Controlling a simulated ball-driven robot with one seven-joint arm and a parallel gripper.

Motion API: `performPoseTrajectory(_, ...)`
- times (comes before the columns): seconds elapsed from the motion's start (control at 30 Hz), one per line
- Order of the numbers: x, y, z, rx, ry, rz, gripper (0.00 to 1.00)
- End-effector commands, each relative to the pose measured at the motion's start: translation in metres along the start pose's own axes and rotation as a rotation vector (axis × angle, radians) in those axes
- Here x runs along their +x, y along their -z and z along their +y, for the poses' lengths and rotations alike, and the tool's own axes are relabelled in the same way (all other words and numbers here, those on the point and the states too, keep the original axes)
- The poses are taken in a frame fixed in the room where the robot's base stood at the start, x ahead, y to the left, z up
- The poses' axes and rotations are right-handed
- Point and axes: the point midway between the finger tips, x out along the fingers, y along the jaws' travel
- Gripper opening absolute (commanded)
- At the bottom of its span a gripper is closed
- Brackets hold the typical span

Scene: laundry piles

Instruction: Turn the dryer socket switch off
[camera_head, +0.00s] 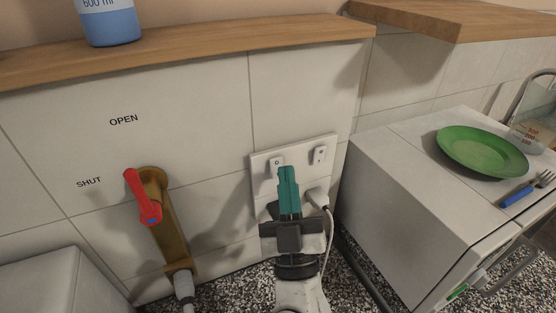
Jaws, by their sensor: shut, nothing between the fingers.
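A white double wall socket (259,161) is on the tiled wall, with a left rocker switch (277,161) and a right rocker switch (320,154). A white plug (317,196) with a cable sits in its right outlet. My gripper (287,170), with teal fingers, is shut and empty in front of the socket. Its tips show just below the left switch and overlap its lower edge in the picture. I cannot tell whether they touch it. The left outlet is hidden behind my gripper. Which switch serves the dryer is not marked.
A brass valve (163,215) with a red handle (142,196) is left of the socket. A white appliance (415,215) stands right, bearing a green plate (482,150) and a blue-handled fork (520,195). A wooden shelf (200,48) runs above, holding a blue bottle (109,25).

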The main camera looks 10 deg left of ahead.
Motion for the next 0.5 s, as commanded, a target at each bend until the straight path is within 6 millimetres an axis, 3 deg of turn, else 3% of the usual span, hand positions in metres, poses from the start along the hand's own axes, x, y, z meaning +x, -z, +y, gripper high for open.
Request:
performPoseTrajectory(0.2, -0.003, 0.001, 0.001, 0.000, 0.001, -0.001, 0.00)
performPoseTrajectory(0.5, -0.024, 0.012, 0.013, -0.002, 0.001, -0.002, 0.00)
